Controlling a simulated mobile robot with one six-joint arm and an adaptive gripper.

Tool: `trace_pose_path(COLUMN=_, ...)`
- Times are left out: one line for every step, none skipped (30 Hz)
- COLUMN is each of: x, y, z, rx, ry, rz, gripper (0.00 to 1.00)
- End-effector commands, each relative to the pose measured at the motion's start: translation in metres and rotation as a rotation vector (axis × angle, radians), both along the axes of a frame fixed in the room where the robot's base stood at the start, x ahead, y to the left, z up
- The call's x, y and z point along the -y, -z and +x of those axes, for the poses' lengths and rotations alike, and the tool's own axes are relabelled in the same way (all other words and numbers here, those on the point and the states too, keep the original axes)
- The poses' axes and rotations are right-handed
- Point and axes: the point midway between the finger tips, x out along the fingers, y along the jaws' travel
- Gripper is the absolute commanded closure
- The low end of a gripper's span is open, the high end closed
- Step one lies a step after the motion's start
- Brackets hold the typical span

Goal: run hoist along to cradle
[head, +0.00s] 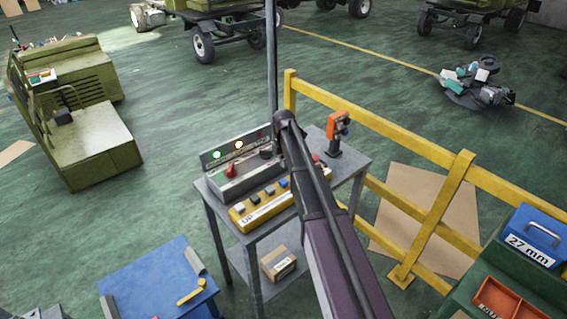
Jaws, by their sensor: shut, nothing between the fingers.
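My dark arm (318,196) reaches up from the bottom edge and crosses over a grey control stand (352,165). Its far end is above the stand's back part, and no gripper fingers show. On the stand is a yellow pendant box (262,208) with several buttons and a partly readable label, "UP". Behind it is a grey control box (238,186) with a red knob (231,170), a lit green lamp (217,155) and a lit pale lamp (239,145). An orange-topped lever (338,126) stands at the back right. I cannot make out the hoist or the cradle.
A yellow railing (400,140) runs along the right of the stand. A carton (278,263) sits on its lower shelf. A blue table (150,285) is at the lower left, and a green vehicle body (75,120) beyond. Open green floor lies between.

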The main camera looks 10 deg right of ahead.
Motion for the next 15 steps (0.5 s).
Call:
trace_pose_path(x=0.0, y=0.008, z=0.0, rx=0.0, ry=0.0, rz=0.0, gripper=1.0)
trace_pose_path(x=0.0, y=0.011, z=0.0, rx=0.0, ry=0.0, rz=0.0, gripper=1.0)
trace_pose_path(x=0.0, y=0.014, z=0.0, rx=0.0, ry=0.0, rz=0.0, gripper=1.0)
trace_pose_path(x=0.0, y=0.016, z=0.0, rx=0.0, ry=0.0, rz=0.0, gripper=1.0)
trace_pose_path(x=0.0, y=0.018, z=0.0, rx=0.0, ry=0.0, rz=0.0, gripper=1.0)
trace_pose_path(x=0.0, y=0.022, z=0.0, rx=0.0, ry=0.0, rz=0.0, gripper=1.0)
trace_pose_path(x=0.0, y=0.024, z=0.0, rx=0.0, ry=0.0, rz=0.0, gripper=1.0)
trace_pose_path(x=0.0, y=0.026, z=0.0, rx=0.0, ry=0.0, rz=0.0, gripper=1.0)
trace_pose_path(x=0.0, y=0.029, z=0.0, rx=0.0, ry=0.0, rz=0.0, gripper=1.0)
trace_pose_path(x=0.0, y=0.032, z=0.0, rx=0.0, ry=0.0, rz=0.0, gripper=1.0)
trace_pose_path(x=0.0, y=0.034, z=0.0, rx=0.0, ry=0.0, rz=0.0, gripper=1.0)
trace_pose_path(x=0.0, y=0.037, z=0.0, rx=0.0, ry=0.0, rz=0.0, gripper=1.0)
trace_pose_path(x=0.0, y=0.04, z=0.0, rx=0.0, ry=0.0, rz=0.0, gripper=1.0)
trace_pose_path(x=0.0, y=0.042, z=0.0, rx=0.0, ry=0.0, rz=0.0, gripper=1.0)
trace_pose_path(x=0.0, y=0.045, z=0.0, rx=0.0, ry=0.0, rz=0.0, gripper=1.0)
